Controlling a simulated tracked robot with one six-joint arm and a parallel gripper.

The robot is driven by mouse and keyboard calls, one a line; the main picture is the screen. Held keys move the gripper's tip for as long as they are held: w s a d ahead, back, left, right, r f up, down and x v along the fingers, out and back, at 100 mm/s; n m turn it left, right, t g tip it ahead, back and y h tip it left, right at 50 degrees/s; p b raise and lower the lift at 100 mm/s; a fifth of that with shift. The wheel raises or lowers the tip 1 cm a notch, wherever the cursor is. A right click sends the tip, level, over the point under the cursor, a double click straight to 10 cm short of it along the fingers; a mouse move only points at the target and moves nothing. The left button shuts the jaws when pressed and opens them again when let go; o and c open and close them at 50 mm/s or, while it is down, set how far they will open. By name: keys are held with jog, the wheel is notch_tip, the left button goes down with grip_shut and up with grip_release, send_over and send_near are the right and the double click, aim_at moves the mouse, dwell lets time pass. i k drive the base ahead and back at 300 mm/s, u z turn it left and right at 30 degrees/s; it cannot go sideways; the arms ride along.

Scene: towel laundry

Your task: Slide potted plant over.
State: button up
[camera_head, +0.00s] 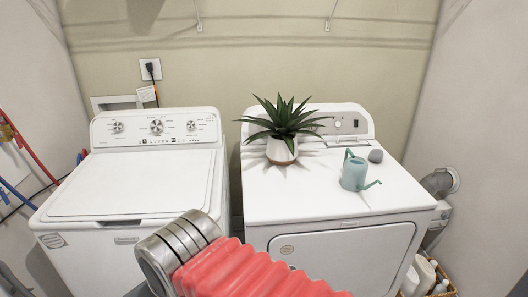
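The potted plant (282,146) has spiky dark green leaves and a small white pot with a brown base. It stands upright on the top of the dryer (310,190), the white machine on the right, near its left rear part. A red ribbed part and a banded metal part of my arm cross the bottom middle of the view, in front of the machines and apart from the plant. No gripper fingers show in this view.
A pale green watering can (354,172) stands right of the plant on the dryer, with a grey rounded object (376,156) behind it. A white washer (135,185) stands left across a narrow gap. The dryer's front left top is clear.

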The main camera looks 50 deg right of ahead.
aim_at(282, 148)
jog(key=u, duration=0.8)
jog(key=k, duration=1.3)
jog(key=z, duration=0.6)
jog(key=i, duration=1)
jog(key=z, duration=0.1)
